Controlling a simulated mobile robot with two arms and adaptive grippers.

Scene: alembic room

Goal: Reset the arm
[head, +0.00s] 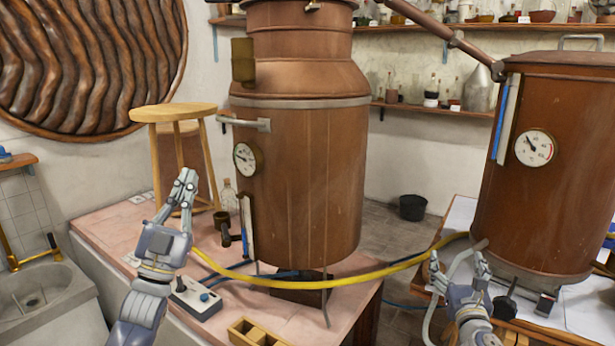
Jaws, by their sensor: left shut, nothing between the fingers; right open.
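My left gripper (187,175) points upward in front of the pink tabletop, left of the large copper still. Its fingertips meet and nothing is between them. My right gripper (456,256) is low at the right, in front of the copper drum. Its fingers are spread apart. A yellow hose (330,281) sags in an arc from beside my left gripper to near my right gripper. I cannot tell whether its right end touches the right fingers.
The copper still (310,180) stands on the pink table (105,225), with a wooden stool (172,113) behind. A control box (195,300) and wooden tray (255,333) lie near the front. The copper drum (560,190) stands right, a sink (40,290) left. A black bucket (412,208) is on the floor.

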